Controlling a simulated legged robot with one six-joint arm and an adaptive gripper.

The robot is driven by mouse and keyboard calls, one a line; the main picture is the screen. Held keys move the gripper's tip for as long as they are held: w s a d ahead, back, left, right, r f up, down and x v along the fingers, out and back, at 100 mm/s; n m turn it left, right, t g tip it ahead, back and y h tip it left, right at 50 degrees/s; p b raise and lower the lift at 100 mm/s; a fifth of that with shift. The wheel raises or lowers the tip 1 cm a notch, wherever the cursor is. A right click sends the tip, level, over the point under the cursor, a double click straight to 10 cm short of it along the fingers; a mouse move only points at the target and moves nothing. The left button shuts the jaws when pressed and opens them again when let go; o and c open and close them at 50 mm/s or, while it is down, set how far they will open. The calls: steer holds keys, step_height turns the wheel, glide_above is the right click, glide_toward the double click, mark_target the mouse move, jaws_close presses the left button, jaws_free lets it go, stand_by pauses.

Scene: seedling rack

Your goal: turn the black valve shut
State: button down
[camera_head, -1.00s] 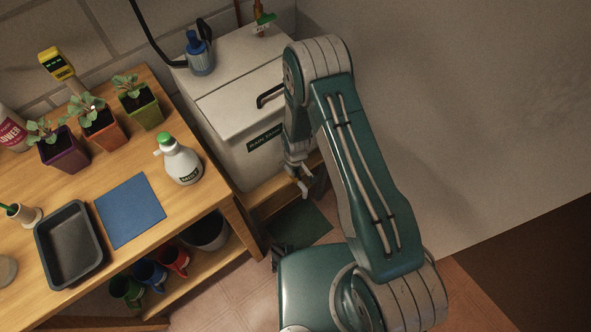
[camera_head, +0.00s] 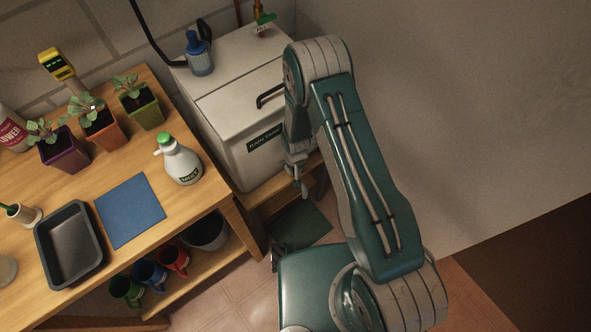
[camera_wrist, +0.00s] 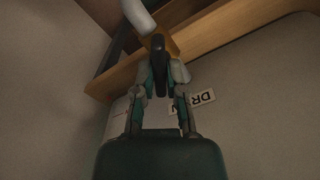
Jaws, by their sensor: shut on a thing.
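The black valve handle (camera_wrist: 158,52) shows in the wrist view, on a brass-yellow fitting (camera_wrist: 172,43) joined to a pale pipe. My gripper (camera_wrist: 163,80) is shut on the handle, with one finger on each side of it. The handle points from the fitting back between the fingers. In the head view my gripper (camera_head: 301,183) is low in front of the white rain tank (camera_head: 240,150), and the valve cannot be made out there.
A label (camera_wrist: 203,98) reading "DR", partly hidden, is near the fingers. A wooden beam (camera_wrist: 225,35) runs close to the valve. The workbench (camera_head: 190,210), with pots and a spray bottle (camera_head: 183,165), stands left of my arm.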

steer(key=m, duration=0.6)
steer(key=shift+s, duration=0.15)
steer(key=m, duration=0.5)
steer(key=shift+m, duration=0.5)
steer(key=c, duration=0.7)
jaws_free()
steer(key=shift+a, duration=0.1)
step_height(320, 180, up, 12)
steer(key=shift+a+f, duration=0.1)
